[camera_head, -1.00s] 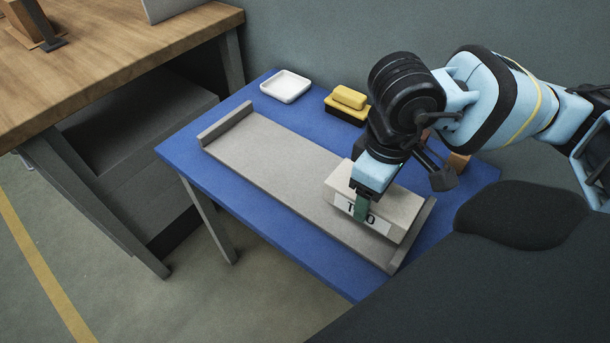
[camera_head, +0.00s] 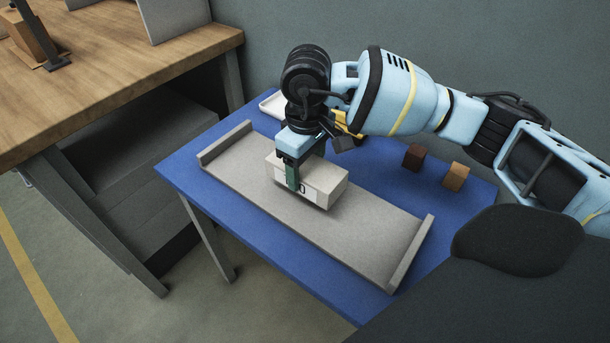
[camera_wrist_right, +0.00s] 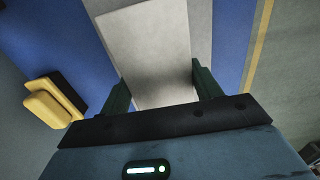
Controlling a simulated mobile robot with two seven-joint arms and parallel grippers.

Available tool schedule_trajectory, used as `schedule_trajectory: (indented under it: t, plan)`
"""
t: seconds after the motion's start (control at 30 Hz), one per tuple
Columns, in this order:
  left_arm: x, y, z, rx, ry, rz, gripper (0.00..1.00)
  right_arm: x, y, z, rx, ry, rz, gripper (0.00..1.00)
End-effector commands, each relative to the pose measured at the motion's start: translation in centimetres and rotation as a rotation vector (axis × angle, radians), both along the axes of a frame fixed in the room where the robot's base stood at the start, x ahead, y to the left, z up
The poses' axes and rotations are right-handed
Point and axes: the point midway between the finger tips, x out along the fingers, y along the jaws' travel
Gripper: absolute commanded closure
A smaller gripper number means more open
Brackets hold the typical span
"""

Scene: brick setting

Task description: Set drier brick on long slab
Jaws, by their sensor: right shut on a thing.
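A pale grey-white brick (camera_head: 322,181) with a white printed label on its front is held by my right gripper (camera_head: 292,172). One green finger covers part of the label. The brick is over the middle of the long grey slab (camera_head: 365,233), which has a raised lip at each end. I cannot tell whether its underside touches the slab or hangs just above it. In the right wrist view the brick (camera_wrist_right: 150,50) sits between both green fingers, with the slab (camera_wrist_right: 200,35) behind it. My left gripper is not in view.
The slab lies on a blue table (camera_head: 230,221). Behind the arm are a white tray (camera_head: 268,104), partly hidden, and a yellow sponge-like block (camera_wrist_right: 52,103). A dark red cube (camera_head: 413,157) and an orange-brown cube (camera_head: 456,177) stand at the right. A wooden bench (camera_head: 120,70) is at left.

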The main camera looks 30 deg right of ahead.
Motion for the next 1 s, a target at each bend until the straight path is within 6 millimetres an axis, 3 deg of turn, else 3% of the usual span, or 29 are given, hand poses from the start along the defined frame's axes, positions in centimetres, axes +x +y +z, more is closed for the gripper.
schedule_trajectory:
  t: [0.27, 0.6, 0.97, 1.0]
  plan:
    - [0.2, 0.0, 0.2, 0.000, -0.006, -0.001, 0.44, 0.5, 0.1, -0.1, 0.000, -0.001, 0.000, 0.71]
    - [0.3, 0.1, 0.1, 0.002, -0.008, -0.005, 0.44, 0.4, 0.0, -3.5, -0.001, -0.001, 0.000, 0.71]
    - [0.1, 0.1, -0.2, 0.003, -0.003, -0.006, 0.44, 0.4, 0.0, -3.9, 0.000, -0.002, 0.000, 0.71]
    - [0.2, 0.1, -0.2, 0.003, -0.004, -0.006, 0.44, 0.4, 0.0, -3.9, -0.001, 0.000, 0.000, 0.34]
